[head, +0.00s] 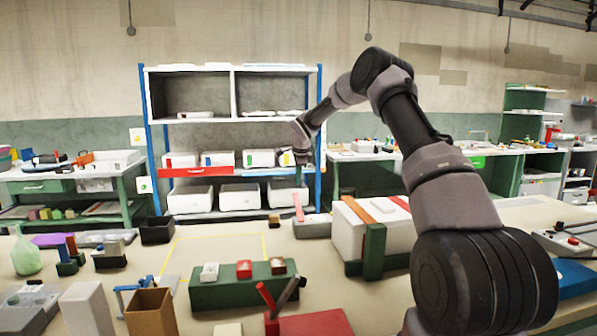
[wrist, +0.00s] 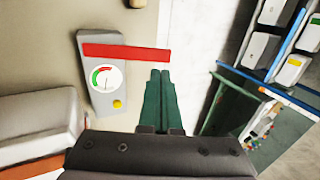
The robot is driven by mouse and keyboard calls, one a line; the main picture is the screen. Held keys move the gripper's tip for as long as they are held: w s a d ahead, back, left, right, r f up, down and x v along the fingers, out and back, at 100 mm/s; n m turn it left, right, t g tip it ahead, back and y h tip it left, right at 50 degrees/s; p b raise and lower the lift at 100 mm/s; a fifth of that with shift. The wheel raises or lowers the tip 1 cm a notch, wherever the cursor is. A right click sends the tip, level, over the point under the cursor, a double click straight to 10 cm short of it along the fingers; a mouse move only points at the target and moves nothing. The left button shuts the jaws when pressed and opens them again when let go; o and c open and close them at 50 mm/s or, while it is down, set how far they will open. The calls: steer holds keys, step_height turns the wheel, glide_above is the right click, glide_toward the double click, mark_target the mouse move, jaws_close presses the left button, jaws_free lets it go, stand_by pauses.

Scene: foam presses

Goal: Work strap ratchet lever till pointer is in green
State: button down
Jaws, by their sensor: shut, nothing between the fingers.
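The ratchet unit is a grey box (wrist: 104,103) in the wrist view, with a round dial (wrist: 106,77), a yellow button (wrist: 117,103) and a red lever (wrist: 125,52) lying across its far end. The dial has a coloured arc; its pointer is too small to read surely. In the head view the grey box (head: 313,227) stands on the table with the lever (head: 298,207) upright at its left. My gripper (wrist: 159,75) is shut and empty; its green fingertips are just below the lever's right end in the wrist view, contact unclear. In the head view my gripper (head: 301,156) is above the box.
A white case (head: 349,232) with orange and red straps and a green stand is right of the unit. A green block (head: 243,291) with small parts and a red base (head: 318,324) with levers stand nearer. A shelf rack (head: 235,70) stands behind. The yellow-outlined table patch (head: 215,255) is largely clear.

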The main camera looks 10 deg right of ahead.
mark_target(296, 195)
steer(key=x, duration=0.7)
stand_by(0.3)
